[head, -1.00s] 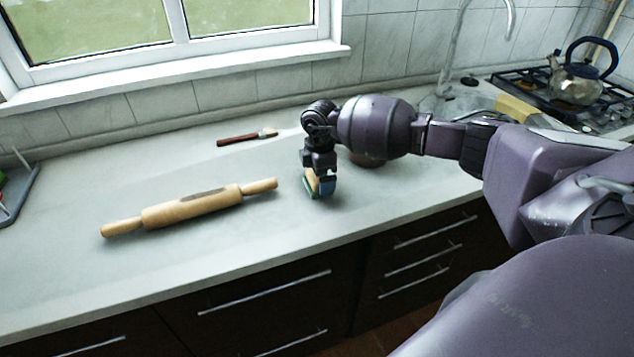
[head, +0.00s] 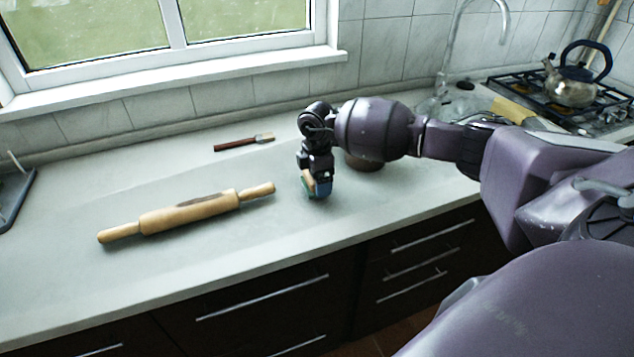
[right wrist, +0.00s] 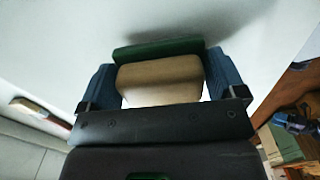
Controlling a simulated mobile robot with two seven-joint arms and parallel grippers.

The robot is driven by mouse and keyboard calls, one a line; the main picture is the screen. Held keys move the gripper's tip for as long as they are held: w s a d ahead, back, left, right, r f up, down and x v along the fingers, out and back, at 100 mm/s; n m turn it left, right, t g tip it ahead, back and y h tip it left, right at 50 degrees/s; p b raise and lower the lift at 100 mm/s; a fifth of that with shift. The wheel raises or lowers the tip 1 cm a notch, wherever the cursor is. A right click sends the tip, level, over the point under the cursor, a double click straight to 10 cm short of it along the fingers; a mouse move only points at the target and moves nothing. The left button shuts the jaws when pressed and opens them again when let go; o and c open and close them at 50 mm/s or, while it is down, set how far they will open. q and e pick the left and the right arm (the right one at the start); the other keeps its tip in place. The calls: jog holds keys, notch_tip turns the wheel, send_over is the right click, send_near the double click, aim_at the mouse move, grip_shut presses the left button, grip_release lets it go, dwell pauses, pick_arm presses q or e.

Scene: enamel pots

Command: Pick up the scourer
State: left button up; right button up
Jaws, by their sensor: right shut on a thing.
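The scourer (right wrist: 160,80) has a tan body with a green layer along one side. In the right wrist view it sits between the two blue fingertips of my right gripper (right wrist: 165,82), which is shut on it. In the head view my right gripper (head: 317,187) points down at the counter, and the scourer (head: 308,185) shows partly behind its fingers. I cannot tell whether the scourer is touching the counter. My left gripper is not in the head view.
A wooden rolling pin (head: 188,214) lies to the left on the counter (head: 200,270). A brush (head: 244,142) lies behind it. A brown round thing (head: 364,162) is partly hidden behind my right arm. A kettle (head: 572,82) stands on the hob at the back right.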

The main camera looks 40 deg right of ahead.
notch_tip(320, 180, up, 18)
jog(key=p, duration=0.1)
jog(key=shift+r, duration=0.25)
jog(key=shift+o, duration=1.3)
jog(key=shift+c, duration=0.8)
